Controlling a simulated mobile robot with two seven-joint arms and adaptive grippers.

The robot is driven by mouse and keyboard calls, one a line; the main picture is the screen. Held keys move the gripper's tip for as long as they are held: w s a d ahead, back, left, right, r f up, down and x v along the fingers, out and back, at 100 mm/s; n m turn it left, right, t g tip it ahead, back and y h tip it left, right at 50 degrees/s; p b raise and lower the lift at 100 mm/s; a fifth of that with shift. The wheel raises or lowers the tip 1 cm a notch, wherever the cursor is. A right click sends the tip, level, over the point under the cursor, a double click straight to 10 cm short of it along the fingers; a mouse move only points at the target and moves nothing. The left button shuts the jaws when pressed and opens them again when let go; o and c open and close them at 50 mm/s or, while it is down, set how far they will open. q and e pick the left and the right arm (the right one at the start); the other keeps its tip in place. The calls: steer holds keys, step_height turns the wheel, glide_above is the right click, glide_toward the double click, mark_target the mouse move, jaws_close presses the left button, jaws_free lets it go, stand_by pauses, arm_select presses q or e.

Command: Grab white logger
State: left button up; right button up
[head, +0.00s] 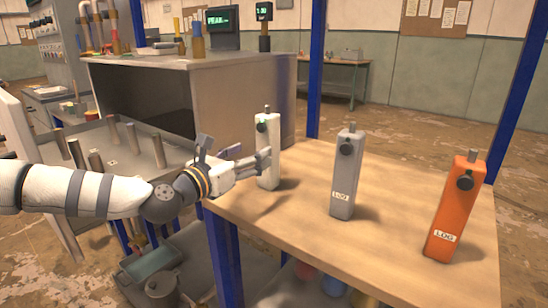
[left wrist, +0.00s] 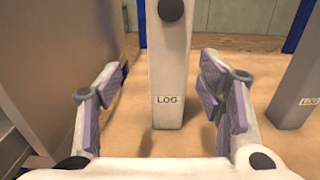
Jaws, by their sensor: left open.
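The white logger (head: 269,150) stands upright on the wooden table at its left end, with a dark knob and a green light near its top. In the left wrist view the white logger (left wrist: 167,70) stands between the two finger lines, its LOG label facing me. My left gripper (head: 262,163) is open at the white logger's left side. In the left wrist view its fingers (left wrist: 165,95) are spread wide, with gaps on both sides of the logger. My right gripper is not in view.
A grey logger (head: 345,175) and an orange logger (head: 457,208) stand upright to the right on the wooden table (head: 395,228). A big grey chamber (head: 240,100) is close behind the white logger. Blue posts (head: 317,70) rise at the table's corners.

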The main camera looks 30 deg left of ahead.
arm_select(q)
steer(key=w+d, duration=0.1)
steer(key=w, duration=0.5)
steer(key=shift+w+b, duration=0.3)
steer(key=shift+b, duration=0.05)
steer(key=shift+d+r, duration=0.1)
steer(key=shift+r, duration=0.05)
steer(key=c, duration=1.4)
